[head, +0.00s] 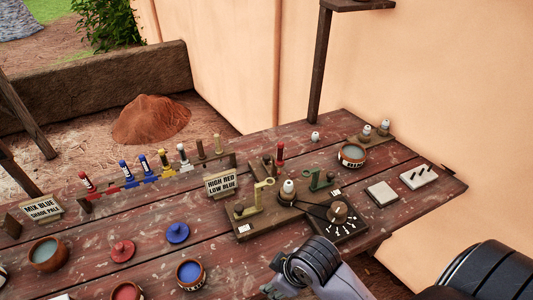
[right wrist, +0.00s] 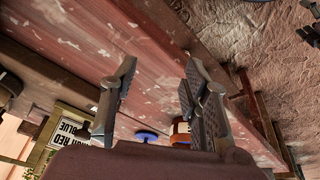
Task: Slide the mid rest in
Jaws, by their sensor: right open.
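A wooden fixture board (head: 262,222) lies on the table. It carries an olive-yellow bracket (head: 253,209), a white-topped post (head: 288,188) and a green bracket (head: 318,181). I cannot tell for sure which part is the mid rest. My right gripper (head: 270,290) is at the bottom of the head view, in front of the board and apart from it, partly cut off by the frame. In the right wrist view its two fingers (right wrist: 158,88) are spread, with nothing between them. My left gripper is not in view.
A dial plate (head: 338,222) adjoins the board. A sign (head: 221,184) stands behind it, beside a rack of coloured tools (head: 150,178). A blue pot (head: 190,274), blue lid (head: 177,233) and red lid (head: 122,251) lie left.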

